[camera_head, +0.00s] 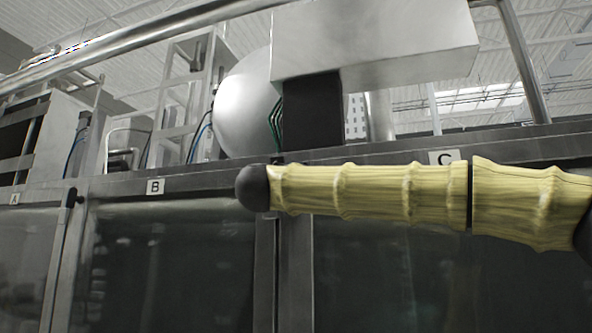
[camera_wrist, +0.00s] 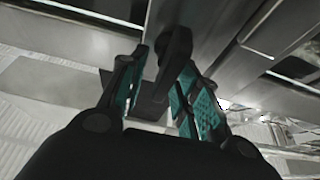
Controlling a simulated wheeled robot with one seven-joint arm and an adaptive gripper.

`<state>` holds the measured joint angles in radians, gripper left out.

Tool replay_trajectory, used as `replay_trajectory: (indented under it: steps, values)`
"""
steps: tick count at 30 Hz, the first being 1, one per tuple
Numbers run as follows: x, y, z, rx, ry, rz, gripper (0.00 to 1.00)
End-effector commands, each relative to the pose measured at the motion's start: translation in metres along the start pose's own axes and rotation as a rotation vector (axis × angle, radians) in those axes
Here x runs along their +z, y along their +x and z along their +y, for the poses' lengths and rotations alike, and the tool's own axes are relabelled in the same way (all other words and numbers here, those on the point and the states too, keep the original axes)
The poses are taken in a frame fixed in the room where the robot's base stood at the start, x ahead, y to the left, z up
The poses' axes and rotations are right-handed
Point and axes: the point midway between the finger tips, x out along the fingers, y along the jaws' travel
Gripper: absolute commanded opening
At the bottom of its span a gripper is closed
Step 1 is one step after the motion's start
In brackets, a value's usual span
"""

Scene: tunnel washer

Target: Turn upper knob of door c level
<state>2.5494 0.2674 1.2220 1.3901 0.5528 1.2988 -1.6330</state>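Door C (camera_head: 380,280) is the dark glass panel under the "C" label (camera_head: 447,157) in the head view. My arm crosses in front of its upper left part, and I cannot make out its upper knob there. In the wrist view a black knob (camera_wrist: 178,46), which I take to be this one, stands between the two teal-padded fingers of my gripper (camera_wrist: 162,88). The fingers are apart on either side of it. The right pad looks close to the knob; I cannot tell whether it touches. The knob's exact angle is unclear.
Door B (camera_head: 165,275) lies to the left, with a black knob (camera_head: 72,197) at its upper left corner. A metal ledge (camera_head: 370,150) runs above the doors. A metal rail (camera_head: 130,42) crosses the upper left. A grey box (camera_head: 375,40) sits overhead.

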Motion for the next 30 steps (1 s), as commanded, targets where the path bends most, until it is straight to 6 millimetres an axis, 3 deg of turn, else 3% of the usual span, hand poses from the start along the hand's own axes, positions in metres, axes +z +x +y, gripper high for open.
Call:
replay_trajectory:
  steps: [7,12,22,30]
  values:
    - [0.0003,0.0,-0.0005,-0.001,0.0,0.0,0.3]
    - [0.0003,-0.0001,-0.0005,-0.001,0.0,0.0,0.0]
    - [0.0011,-0.0004,0.0,0.008,0.018,0.001,0.0]
    - [0.0025,-0.0019,0.0021,0.059,0.14,0.003,0.0]
